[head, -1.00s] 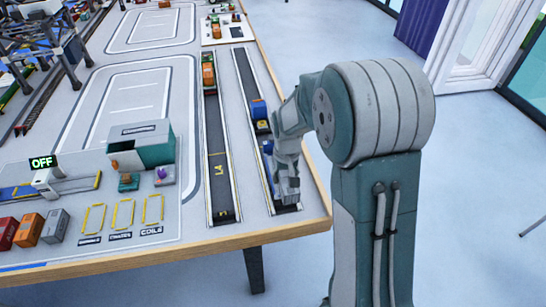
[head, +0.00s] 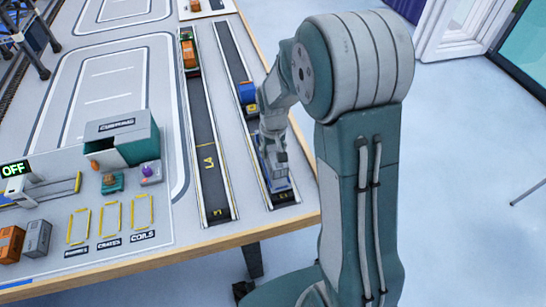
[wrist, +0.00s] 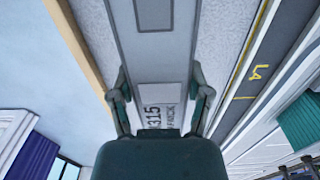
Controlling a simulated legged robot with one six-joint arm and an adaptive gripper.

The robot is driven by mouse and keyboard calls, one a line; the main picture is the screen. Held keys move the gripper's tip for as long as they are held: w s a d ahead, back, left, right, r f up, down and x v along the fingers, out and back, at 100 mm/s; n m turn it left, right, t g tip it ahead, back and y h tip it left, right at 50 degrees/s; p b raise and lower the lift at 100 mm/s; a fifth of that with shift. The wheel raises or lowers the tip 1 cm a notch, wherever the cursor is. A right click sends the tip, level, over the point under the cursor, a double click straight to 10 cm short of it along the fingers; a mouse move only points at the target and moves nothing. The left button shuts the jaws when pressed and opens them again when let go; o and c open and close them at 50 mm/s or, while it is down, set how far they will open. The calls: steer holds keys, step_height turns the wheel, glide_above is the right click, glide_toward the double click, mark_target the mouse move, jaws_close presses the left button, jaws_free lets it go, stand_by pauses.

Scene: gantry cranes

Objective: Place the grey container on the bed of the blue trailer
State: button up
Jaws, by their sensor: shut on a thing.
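My gripper (wrist: 161,100) has a finger on each side of a long grey piece (wrist: 152,60) with panels and dark lettering, which I take to be the grey container. It is shut on it. In the head view my gripper (head: 272,150) is low over the right-hand lane, and the piece under it is mostly hidden. The blue truck cab (head: 247,94) stands farther up that lane. The trailer bed behind it is largely hidden by my gripper; a bluish edge shows below. I cannot tell whether the container touches the bed.
Lane L4 (head: 205,140) runs alongside on the left, with an orange-loaded truck (head: 188,52) at its far end. Another grey container (head: 37,238) and an orange one (head: 10,243) stand at lower left. The table's wooden edge (head: 222,243) is close by.

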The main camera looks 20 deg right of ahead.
mark_target(273, 149)
step_height(273, 149, down, 3)
steer(key=shift+f, duration=0.15)
steer(key=o, duration=1.3)
step_height(273, 149, up, 12)
steer(key=shift+r, duration=0.1)
steer(key=s+r+t, duration=0.2)
steer(key=s+r, duration=0.5)
steer(key=s, duration=0.3)
steer(key=s+r+t, duration=0.3)
steer(key=s+r, duration=0.4)
steer(key=s, duration=0.4)
steer(key=shift+t, duration=0.3)
